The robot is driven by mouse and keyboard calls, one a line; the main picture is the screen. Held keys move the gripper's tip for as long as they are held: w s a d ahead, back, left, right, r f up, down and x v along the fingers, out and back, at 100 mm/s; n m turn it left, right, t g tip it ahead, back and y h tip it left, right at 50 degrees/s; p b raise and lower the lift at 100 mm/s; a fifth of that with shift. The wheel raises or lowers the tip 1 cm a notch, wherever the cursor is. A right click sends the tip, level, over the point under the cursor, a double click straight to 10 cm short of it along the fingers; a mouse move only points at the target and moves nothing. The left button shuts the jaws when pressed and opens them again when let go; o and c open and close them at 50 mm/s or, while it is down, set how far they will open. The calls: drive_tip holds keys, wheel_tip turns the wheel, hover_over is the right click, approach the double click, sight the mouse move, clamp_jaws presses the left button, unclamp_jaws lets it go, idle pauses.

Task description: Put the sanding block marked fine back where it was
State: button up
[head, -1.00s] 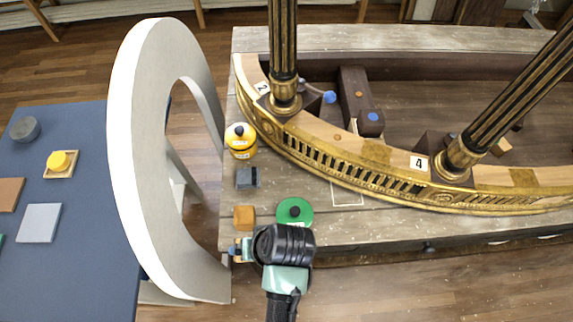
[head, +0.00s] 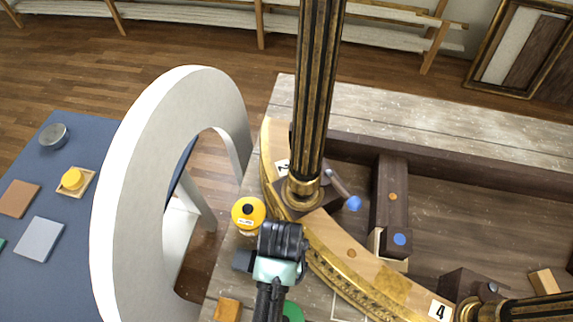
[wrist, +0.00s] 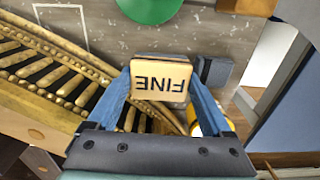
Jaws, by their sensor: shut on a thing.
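The sanding block marked FINE (wrist: 160,80) is a pale wooden block with dark letters, upside down in the wrist view. My gripper (wrist: 160,76) is shut on it, with a blue finger on each side. It is held above the worktop near the gilt rail. In the head view my wrist covers the block, just in front of the yellow-lidded jar (head: 248,213). A thin white outlined rectangle (wrist: 85,40) is on the worn grey worktop (wrist: 215,30); the part in view is bare.
A dark grey block (wrist: 216,72) sits beside the held block in the wrist view. A green disc (wrist: 150,8) and an orange-brown block (head: 227,309) lie nearby. The white arch (head: 120,200) stands left. A black-and-gilt column (head: 318,110) rises close by.

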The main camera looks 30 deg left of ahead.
wheel_tip(320, 180, down, 7)
drive_tip(key=shift+f, duration=0.1)
idle(0.3)
drive_tip(key=o, duration=1.1)
wheel_tip(320, 180, up, 12)
drive_tip(key=shift+r, duration=0.1)
